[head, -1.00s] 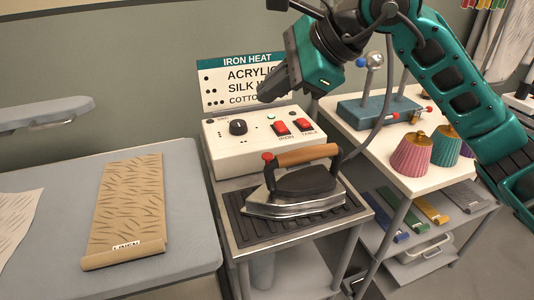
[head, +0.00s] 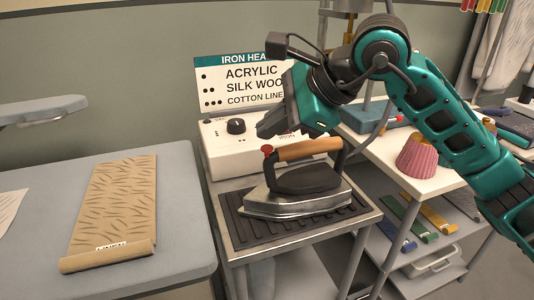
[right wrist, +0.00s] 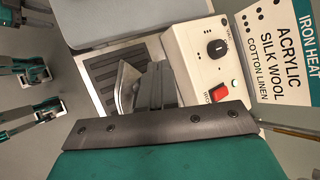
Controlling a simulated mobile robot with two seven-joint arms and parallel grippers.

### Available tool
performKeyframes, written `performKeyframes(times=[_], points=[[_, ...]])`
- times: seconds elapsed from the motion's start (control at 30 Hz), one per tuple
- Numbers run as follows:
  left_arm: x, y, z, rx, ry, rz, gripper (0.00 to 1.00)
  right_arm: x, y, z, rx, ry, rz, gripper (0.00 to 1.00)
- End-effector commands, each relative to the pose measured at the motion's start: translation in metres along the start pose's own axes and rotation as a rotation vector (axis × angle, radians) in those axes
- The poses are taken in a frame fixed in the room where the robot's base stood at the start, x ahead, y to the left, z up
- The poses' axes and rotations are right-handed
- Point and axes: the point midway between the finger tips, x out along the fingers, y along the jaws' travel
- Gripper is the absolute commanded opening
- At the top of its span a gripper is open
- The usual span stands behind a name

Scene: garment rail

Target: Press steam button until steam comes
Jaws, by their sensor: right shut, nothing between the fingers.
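The iron (head: 305,190) stands flat on a dark ribbed rest (head: 240,232), with a brown wooden handle and a red button (head: 267,148) at the handle's front end. My right gripper (head: 264,131) is shut and empty. Its tips appear just above the red button; I cannot tell whether they touch it. In the right wrist view the shut fingers (right wrist: 160,88) hide most of the iron, and the button does not show. No steam is visible. My left gripper is not in view.
A white control box (head: 223,157) with a black dial (head: 236,126) stands behind the iron, under a heat sign (head: 240,84). A linen roll (head: 115,205) lies on the grey board at left. A pink cone (head: 416,156) stands on the right table.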

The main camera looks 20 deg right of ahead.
Motion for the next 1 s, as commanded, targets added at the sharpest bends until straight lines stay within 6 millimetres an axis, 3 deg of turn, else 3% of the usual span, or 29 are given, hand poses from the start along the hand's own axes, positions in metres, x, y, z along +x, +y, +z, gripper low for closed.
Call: performKeyframes(times=[1.0], points=[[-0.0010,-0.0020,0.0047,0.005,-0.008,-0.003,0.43,-0.0006,-0.0005,0.0004,0.000,0.000,0.000,0.00]])
